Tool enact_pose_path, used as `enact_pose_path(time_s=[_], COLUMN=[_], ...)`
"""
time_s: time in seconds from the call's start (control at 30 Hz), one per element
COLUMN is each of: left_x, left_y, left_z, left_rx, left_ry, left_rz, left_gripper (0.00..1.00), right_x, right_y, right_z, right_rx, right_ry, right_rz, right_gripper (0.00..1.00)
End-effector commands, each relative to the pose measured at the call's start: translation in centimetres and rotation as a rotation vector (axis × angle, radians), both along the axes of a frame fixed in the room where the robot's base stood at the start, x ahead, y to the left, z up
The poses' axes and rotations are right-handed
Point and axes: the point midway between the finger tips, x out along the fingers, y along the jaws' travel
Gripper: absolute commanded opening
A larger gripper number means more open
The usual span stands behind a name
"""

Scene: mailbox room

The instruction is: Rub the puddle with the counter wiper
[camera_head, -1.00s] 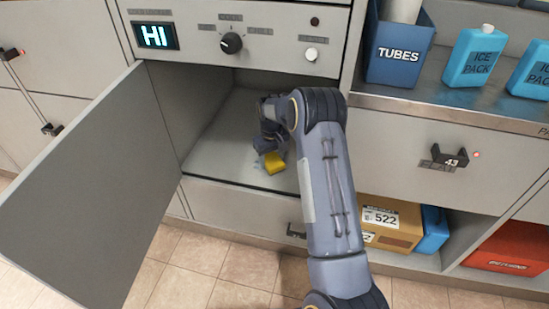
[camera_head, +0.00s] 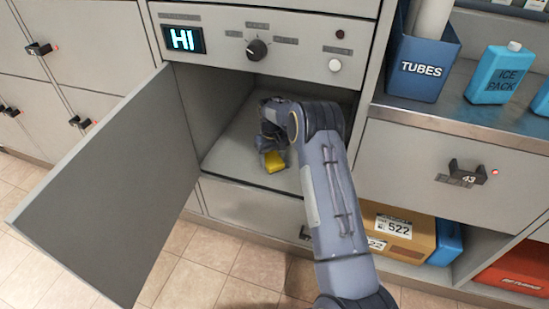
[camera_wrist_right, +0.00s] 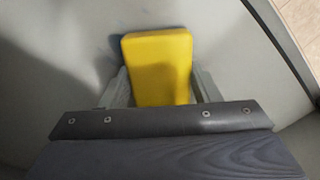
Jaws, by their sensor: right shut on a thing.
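The counter wiper is a yellow block (camera_head: 275,161) inside the open compartment, near its front edge. My right gripper (camera_head: 271,147) reaches into the compartment and is shut on the wiper. In the right wrist view the yellow wiper (camera_wrist_right: 157,65) sits between the two fingers, above or against the grey compartment floor; I cannot tell if it touches. My left gripper is not in view.
The compartment door (camera_head: 115,185) stands open at the left. A panel with a HI display (camera_head: 183,39) and a knob (camera_head: 257,49) is just above the opening. A blue TUBES bin (camera_head: 420,68) and ice packs (camera_head: 497,74) stand on the counter at right.

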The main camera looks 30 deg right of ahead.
Motion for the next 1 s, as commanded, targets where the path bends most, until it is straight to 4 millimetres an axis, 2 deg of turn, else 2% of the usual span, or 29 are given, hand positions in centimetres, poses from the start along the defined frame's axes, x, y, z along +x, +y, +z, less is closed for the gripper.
enact_pose_path(time_s=[0.4, 0.63, 0.67, 1.0], left_x=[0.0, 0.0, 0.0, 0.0], left_y=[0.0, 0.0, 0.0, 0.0], left_z=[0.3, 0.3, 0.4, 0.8], left_rx=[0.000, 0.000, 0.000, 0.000], left_ry=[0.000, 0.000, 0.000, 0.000], left_rz=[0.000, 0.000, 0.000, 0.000], left_gripper=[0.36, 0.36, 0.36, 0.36], right_x=[-2.4, -3.1, -3.1, -5.1], right_y=[-2.1, -2.6, -2.6, -4.3], right_z=[-0.5, -0.7, -0.7, -0.6], right_rx=[0.000, -0.001, -0.001, -0.001], right_ry=[0.005, 0.009, 0.009, 0.013], right_rz=[-0.002, 0.000, 0.000, -0.003], right_gripper=[0.38, 0.38, 0.34, 0.35])
